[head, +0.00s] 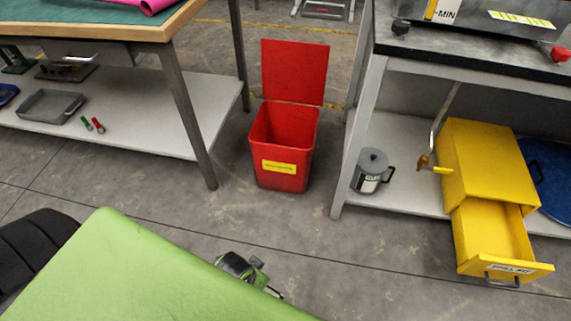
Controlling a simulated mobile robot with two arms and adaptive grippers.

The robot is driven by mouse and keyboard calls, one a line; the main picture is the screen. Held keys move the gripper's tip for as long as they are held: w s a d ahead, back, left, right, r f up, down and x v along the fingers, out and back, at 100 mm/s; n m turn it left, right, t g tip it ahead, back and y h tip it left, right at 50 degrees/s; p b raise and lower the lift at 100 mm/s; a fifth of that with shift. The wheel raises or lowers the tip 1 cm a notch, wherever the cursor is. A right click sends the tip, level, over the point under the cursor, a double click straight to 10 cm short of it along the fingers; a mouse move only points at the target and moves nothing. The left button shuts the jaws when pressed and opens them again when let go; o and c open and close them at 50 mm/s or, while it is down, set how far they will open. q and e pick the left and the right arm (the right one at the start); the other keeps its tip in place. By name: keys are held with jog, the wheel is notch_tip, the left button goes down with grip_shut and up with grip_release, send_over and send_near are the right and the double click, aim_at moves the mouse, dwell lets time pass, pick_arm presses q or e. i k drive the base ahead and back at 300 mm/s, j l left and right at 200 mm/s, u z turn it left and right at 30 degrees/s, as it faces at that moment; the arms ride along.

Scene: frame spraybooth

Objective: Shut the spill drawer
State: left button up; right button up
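The yellow spill drawer (493,244), labelled "SPILL KIT" with a dark handle on its front, is pulled out of its yellow cabinet (485,165) at the right. It sticks out toward me past the shelf, and the inside I can see looks empty. A small black and silver part, seemingly of my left gripper (262,284), shows past a green part of mine at the bottom centre. Its fingers are mostly hidden, and it is well left of the drawer, not touching it. My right gripper is not in view.
A red bin (283,150) with its lid raised stands between the benches. A grey can (372,171) sits on the right bench's lower shelf (409,143), left of the cabinet. A bench leg (358,136) stands near it. The floor (380,260) before the drawer is clear.

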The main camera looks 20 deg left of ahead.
aim_at(491, 240)
jog(key=z, duration=1.3)
